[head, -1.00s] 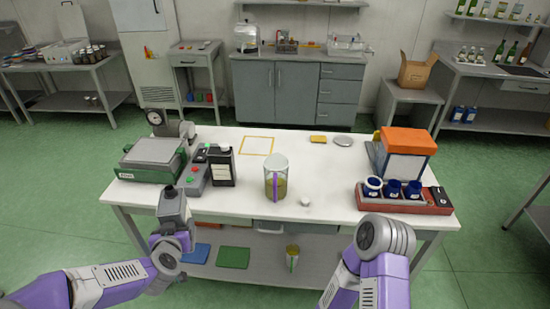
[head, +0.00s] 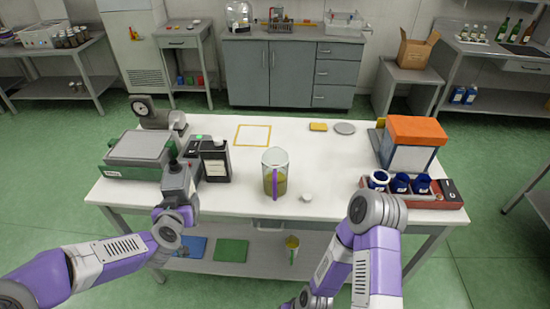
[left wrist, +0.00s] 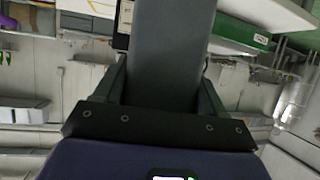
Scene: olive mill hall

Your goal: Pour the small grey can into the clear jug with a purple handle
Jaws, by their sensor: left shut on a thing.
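The clear jug (head: 275,162) stands upright on the white table, with its purple handle facing me and yellow-green liquid in its lower part. My left gripper (head: 178,192) is shut on the small grey can (head: 177,179), which has a dark cap-like top and looks roughly upright. It is left of the jug and apart from it, in front of the scale and black bottle. In the left wrist view the can's grey body (left wrist: 172,45) fills the space between the fingers. Of my right arm only links show, at the lower right; its gripper is out of view.
A green scale (head: 140,150) and a black bottle (head: 216,165) stand near the held can. A small white knob-like thing (head: 306,197) lies right of the jug. Blue cups (head: 399,183) sit in a red rack (head: 446,200) at right. A yellow square outline (head: 253,127) lies behind the jug.

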